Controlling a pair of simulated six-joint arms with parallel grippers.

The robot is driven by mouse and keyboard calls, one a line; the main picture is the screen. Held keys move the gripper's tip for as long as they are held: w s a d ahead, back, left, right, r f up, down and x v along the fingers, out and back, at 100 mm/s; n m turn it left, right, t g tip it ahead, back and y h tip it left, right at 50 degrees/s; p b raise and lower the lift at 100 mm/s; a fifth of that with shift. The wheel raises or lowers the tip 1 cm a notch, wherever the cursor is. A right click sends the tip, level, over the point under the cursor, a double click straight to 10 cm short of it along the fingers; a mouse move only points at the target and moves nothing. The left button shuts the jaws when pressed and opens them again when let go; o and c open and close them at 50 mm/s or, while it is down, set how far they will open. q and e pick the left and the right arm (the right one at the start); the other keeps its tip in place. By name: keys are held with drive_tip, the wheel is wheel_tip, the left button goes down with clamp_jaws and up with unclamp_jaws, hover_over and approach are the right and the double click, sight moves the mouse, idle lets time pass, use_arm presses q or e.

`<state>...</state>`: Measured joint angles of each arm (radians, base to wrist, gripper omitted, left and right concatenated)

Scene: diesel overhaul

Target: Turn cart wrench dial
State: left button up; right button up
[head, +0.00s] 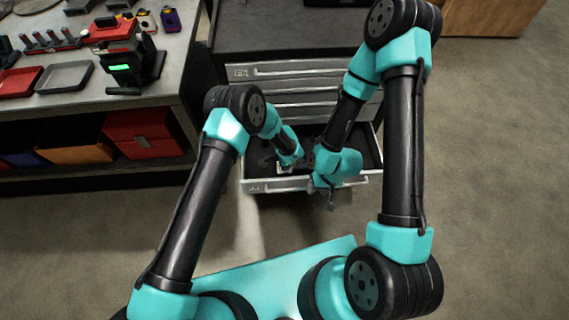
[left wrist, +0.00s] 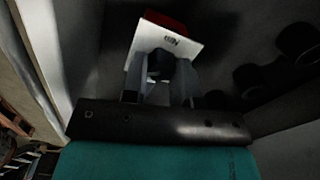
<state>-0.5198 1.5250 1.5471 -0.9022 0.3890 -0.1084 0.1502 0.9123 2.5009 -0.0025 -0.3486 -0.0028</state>
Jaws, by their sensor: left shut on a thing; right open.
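The tool cart's bottom drawer (head: 262,186) is pulled open. My left gripper (head: 294,168) reaches down into it. In the left wrist view, the left gripper (left wrist: 160,84) is shut on a small dark knob (left wrist: 160,62), which I take to be the wrench dial. The knob sits against a white plate (left wrist: 146,42) with dark lettering too small to read. The rest of the wrench is hidden. My right gripper (head: 322,196) is open and appears empty, over the drawer's front edge.
Dark round shapes (left wrist: 250,76) lie in shadow in the drawer, right of the plate. More closed drawers (head: 300,88) are above. A workbench (head: 165,75) with red trays and a device with a green display (head: 122,67) stands left. Floor (head: 480,130) at right is clear.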

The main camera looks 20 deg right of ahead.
idle(0.5)
use_arm(q)
drive_tip(key=o, duration=0.9)
drive_tip(key=shift+o, duration=0.2)
drive_tip(key=shift+r, duration=0.1)
wheel_tip(320, 180, up, 17)
drive_tip(key=shift+r, duration=0.15)
drive_tip(key=s+a+f+n+h, duration=0.1)
drive_tip(key=s+a+n, duration=0.5)
drive_tip(key=a, duration=0.7)
drive_tip(key=s+a+f+n+h, duration=0.1)
drive_tip(key=s+a+n, duration=0.5)
drive_tip(key=a, duration=0.6)
drive_tip(key=s+a+f+n+h, duration=0.1)
drive_tip(key=s+a+f+n, duration=0.1)
drive_tip(key=s+a+n, duration=0.5)
drive_tip(key=s+a, duration=0.1)
drive_tip(key=a, duration=0.5)
drive_tip(key=shift+a+t+h, duration=0.35)
drive_tip(key=shift+t+h, duration=0.05)
